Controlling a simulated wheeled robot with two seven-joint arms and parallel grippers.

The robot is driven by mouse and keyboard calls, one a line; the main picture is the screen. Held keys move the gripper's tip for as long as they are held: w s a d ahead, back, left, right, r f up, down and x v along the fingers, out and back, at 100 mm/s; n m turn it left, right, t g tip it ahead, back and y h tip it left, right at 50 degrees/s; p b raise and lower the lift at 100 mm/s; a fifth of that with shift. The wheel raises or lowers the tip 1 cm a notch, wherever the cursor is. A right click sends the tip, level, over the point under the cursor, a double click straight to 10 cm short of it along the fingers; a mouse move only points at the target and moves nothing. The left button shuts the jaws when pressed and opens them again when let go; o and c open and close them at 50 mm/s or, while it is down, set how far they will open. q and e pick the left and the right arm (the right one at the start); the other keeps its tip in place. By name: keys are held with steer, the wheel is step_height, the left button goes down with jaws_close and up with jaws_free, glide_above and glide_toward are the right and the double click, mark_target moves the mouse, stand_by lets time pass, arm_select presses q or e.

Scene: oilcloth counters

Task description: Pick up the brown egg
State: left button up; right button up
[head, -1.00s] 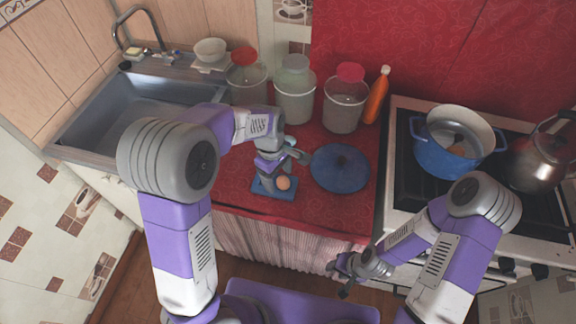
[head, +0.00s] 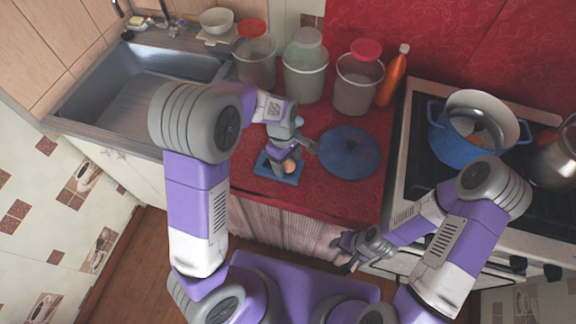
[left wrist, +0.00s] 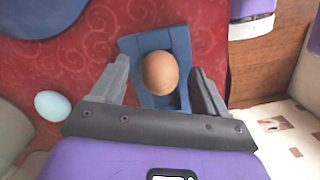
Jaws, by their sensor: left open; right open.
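The brown egg (left wrist: 160,73) sits on a blue tray (left wrist: 133,45) on the red counter. In the head view the egg (head: 289,166) is partly hidden by my left gripper (head: 287,161), which is just above it. In the left wrist view my open left gripper (left wrist: 158,85) has one finger on each side of the egg, with gaps between. My right gripper (head: 348,250) is open and empty, low in front of the counter's edge.
A pale blue egg (left wrist: 52,106) lies beside the left gripper. A blue lid (head: 349,152) lies to the right on the counter. Several jars, one of them glass (head: 305,70), and an orange bottle (head: 394,78) stand behind. A blue pot (head: 466,148) is on the stove.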

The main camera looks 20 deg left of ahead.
arm_select(q)
steer(key=shift+r, duration=0.1)
steer(key=shift+c, duration=0.3)
steer(key=c, duration=0.7)
